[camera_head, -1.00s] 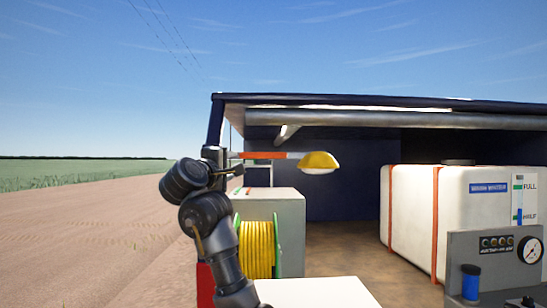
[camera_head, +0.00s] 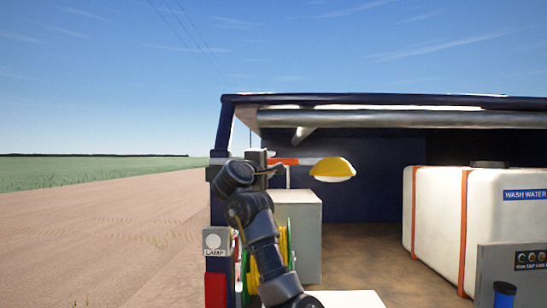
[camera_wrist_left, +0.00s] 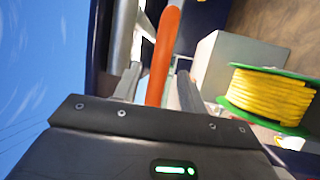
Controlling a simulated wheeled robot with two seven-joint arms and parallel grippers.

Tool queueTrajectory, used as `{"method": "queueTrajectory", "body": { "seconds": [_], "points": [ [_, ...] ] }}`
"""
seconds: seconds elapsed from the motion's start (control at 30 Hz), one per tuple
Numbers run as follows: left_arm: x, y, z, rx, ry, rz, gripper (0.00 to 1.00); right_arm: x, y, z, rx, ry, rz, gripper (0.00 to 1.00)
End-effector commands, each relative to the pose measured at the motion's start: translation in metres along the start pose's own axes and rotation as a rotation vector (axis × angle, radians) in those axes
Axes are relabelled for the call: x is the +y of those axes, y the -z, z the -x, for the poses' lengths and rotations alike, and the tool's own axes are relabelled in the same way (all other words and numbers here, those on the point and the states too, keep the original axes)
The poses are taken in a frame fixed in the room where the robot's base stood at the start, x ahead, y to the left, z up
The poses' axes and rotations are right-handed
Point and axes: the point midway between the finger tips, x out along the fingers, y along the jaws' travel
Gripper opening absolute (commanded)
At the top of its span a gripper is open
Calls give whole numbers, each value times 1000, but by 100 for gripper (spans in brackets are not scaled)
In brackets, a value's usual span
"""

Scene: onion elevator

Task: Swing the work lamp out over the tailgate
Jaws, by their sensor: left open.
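The work lamp has a yellow shade (camera_head: 334,168) with a pale underside, on a horizontal arm under the roof edge of the truck body. Part of that arm is an orange grip (camera_head: 284,161), which also shows in the left wrist view (camera_wrist_left: 163,55). My left gripper (camera_head: 268,166) is at the grip's left end, partly hidden by my own wrist. In the left wrist view the open fingers (camera_wrist_left: 158,88) stand on either side of the orange grip. Contact cannot be told. The tailgate cannot be clearly made out. My right gripper is not in view.
A yellow hose reel (camera_wrist_left: 270,95) and a grey cabinet (camera_head: 308,220) are below the lamp. A white water tank (camera_head: 435,220) stands right. Open field lies left.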

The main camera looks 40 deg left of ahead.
Motion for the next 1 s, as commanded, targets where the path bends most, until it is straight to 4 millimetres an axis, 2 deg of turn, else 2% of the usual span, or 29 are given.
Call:
{"method": "queueTrajectory", "body": {
  "seconds": [0.03,0.2,0.57,0.9,1.0],
  "points": [
    [4,0,-8,-2,1,1,41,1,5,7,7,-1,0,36],
    [2,0,-24,-1,0,-1,41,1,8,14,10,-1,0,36],
    [0,0,-29,0,-1,0,41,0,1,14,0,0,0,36],
    [0,0,-29,0,-1,0,0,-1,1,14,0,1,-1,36],
    [0,0,-29,0,-1,0,0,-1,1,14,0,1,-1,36]
  ]
}}
